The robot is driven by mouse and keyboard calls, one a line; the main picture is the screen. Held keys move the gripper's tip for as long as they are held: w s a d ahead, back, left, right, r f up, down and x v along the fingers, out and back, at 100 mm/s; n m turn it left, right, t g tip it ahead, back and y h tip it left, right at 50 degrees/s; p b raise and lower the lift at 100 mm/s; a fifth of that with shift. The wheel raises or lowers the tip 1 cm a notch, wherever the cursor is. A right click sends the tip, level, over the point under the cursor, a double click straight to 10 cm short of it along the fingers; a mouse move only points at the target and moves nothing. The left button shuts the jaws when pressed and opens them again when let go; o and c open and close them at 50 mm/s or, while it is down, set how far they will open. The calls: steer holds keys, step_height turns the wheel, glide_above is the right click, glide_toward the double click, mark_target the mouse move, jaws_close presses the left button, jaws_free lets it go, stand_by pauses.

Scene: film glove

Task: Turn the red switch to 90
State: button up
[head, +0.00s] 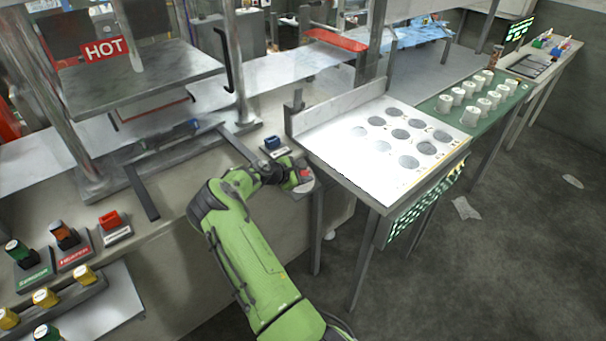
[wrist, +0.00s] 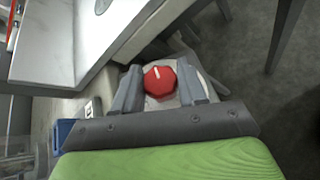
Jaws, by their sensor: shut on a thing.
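The red switch (wrist: 160,80) is a faceted round knob with a short white mark. In the wrist view the mark points up and slightly left. My gripper (wrist: 160,88) has one grey finger on each side of the knob and is shut on it. The number scale around the knob cannot be read. In the head view my gripper (head: 292,177) is at the right end of the bench, and the arm and fingers hide most of the switch there.
A blue switch (head: 272,143) stands just behind my gripper. A white table with grey discs (head: 350,132) is close on the right. Another red switch (head: 110,219) and several coloured switches are at the left. A press with a HOT sign (head: 104,49) stands at the back left.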

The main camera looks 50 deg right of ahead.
steer(key=shift+s+d+r, duration=0.1)
steer(key=shift+d+r, duration=0.05)
steer(key=shift+r, duration=0.05)
steer(key=o, duration=1)
steer(key=shift+d+f, duration=0.1)
steer(key=shift+f, duration=0.05)
steer(key=shift+a, duration=0.2)
steer(key=p+v, duration=0.2)
steer(key=v, duration=1.3)
steer(key=shift+a, duration=0.3)
